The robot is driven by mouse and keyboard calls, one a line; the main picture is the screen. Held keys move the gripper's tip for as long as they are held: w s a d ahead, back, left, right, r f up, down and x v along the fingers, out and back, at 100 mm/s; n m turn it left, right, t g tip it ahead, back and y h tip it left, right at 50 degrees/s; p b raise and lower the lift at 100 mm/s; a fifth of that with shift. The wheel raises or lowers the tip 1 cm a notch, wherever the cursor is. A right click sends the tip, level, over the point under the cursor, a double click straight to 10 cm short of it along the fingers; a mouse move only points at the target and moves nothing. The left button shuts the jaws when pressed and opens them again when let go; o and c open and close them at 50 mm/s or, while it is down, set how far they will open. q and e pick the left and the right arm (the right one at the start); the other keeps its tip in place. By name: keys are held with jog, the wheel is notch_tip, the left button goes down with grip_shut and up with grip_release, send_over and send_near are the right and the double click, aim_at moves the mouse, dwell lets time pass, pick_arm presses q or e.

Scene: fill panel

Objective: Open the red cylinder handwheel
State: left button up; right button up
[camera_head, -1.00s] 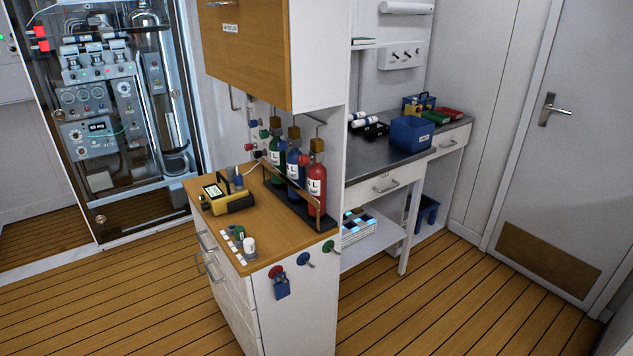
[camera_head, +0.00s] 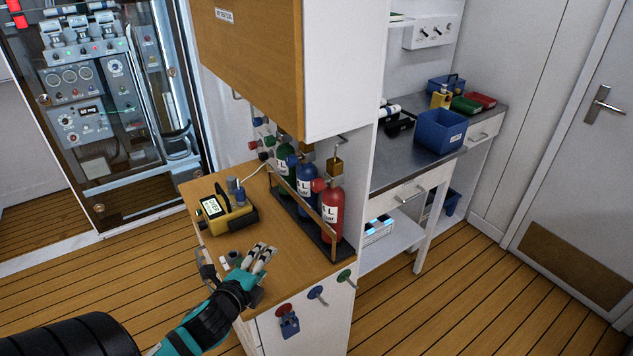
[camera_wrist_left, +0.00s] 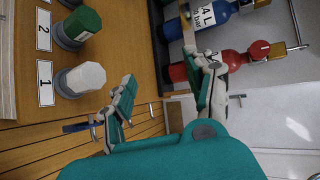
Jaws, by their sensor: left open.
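The red cylinder (camera_head: 332,214) stands upright at the front end of a row of cylinders on the wooden cabinet top. Its red handwheel (camera_head: 319,185) faces left, near the cylinder's top. In the left wrist view the red cylinder (camera_wrist_left: 228,59) lies sideways in the picture, partly behind a finger, with its red handwheel (camera_wrist_left: 259,50) to the right. My left gripper (camera_head: 238,265) is open and empty above the cabinet's front left corner, lower than the handwheel and apart from it. It also shows in the left wrist view (camera_wrist_left: 165,84). My right gripper is not in view.
Blue (camera_head: 305,190) and green (camera_head: 284,165) cylinders stand behind the red one, along a wooden rail (camera_head: 300,206). A yellow meter (camera_head: 228,216) sits on the cabinet's left side. A wall cupboard (camera_head: 250,65) hangs above. Numbered caps (camera_wrist_left: 80,79) lie near my left gripper.

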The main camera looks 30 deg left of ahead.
aim_at(314, 187)
pick_arm(q)
jog(key=w+a+r+m+t+h, duration=0.25)
jog(key=r+m+h, duration=0.3)
jog(key=m, duration=0.75)
jog(key=w+a+r+m+t+h, duration=0.1)
jog(key=a+r+m+h, duration=0.35)
jog(key=m, duration=0.95)
jog(key=shift+m+h, duration=0.3)
jog(key=shift+h, duration=0.4)
jog(key=p+x, duration=0.1)
jog(key=x, duration=0.4)
jog(key=d+r+p+x, duration=0.1)
jog(key=p+x, duration=0.1)
jog(key=x, duration=0.4)
jog(key=s+d+p+x, duration=0.1)
jog(key=x, duration=0.5)
jog(key=shift+r+p, duration=0.25)
jog(key=shift+p, duration=0.05)
jog(key=shift+w+d+f, duration=0.15)
jog(key=shift+w+d, duration=0.05)
jog(key=shift+w, duration=0.25)
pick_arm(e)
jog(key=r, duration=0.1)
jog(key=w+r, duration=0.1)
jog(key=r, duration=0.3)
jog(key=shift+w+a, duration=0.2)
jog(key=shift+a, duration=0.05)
